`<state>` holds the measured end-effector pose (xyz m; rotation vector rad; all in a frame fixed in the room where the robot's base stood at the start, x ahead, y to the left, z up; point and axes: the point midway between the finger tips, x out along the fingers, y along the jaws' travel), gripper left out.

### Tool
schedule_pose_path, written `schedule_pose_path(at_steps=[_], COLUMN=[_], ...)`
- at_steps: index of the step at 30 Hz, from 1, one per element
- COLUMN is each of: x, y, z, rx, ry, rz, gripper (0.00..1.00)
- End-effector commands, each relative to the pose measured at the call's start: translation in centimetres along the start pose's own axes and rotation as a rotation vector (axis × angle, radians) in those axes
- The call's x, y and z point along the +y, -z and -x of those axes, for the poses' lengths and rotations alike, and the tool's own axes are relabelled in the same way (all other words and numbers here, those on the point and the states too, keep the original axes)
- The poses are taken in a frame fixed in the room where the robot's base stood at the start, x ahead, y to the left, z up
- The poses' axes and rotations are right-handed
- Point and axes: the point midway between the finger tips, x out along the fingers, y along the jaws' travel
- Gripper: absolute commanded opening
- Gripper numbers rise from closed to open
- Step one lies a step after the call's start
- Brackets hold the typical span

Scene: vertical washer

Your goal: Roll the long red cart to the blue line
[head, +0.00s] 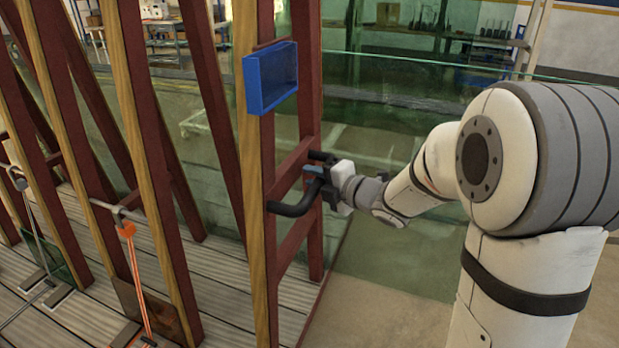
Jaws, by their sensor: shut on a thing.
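The long red cart (284,190) is a tall rack of dark red beams with wood-faced posts and a slatted deck. It fills the left half of the head view. A black bent handle (290,209) sticks out from its near end post. My gripper (317,180) is at this handle and shut on it, with my arm reaching in from the right. The fingertips are partly hidden by the gripper body and the handle. I see no blue line on the visible floor.
A blue open bin (271,78) is fixed to the end post above the handle. Large green-tinted glass (400,120) stands behind the cart. Orange and grey straps (137,275) hang on the rack. Bare floor (385,290) shows between the cart and my arm.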

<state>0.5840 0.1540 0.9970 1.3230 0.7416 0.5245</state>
Motion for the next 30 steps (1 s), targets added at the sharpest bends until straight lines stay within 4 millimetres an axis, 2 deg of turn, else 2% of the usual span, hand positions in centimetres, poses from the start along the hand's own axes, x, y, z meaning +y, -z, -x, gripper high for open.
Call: schedule_pose_path(at_steps=[22,23,30], x=[0.6,0.6,0.5], y=[0.7,0.7,0.5], z=[-1.4,-1.4,-1.2], rx=[0.006,0.006,0.003], ry=[-0.008,-0.008,-0.004], rz=[0.003,0.003,0.002], gripper=[0.0,0.24,0.44])
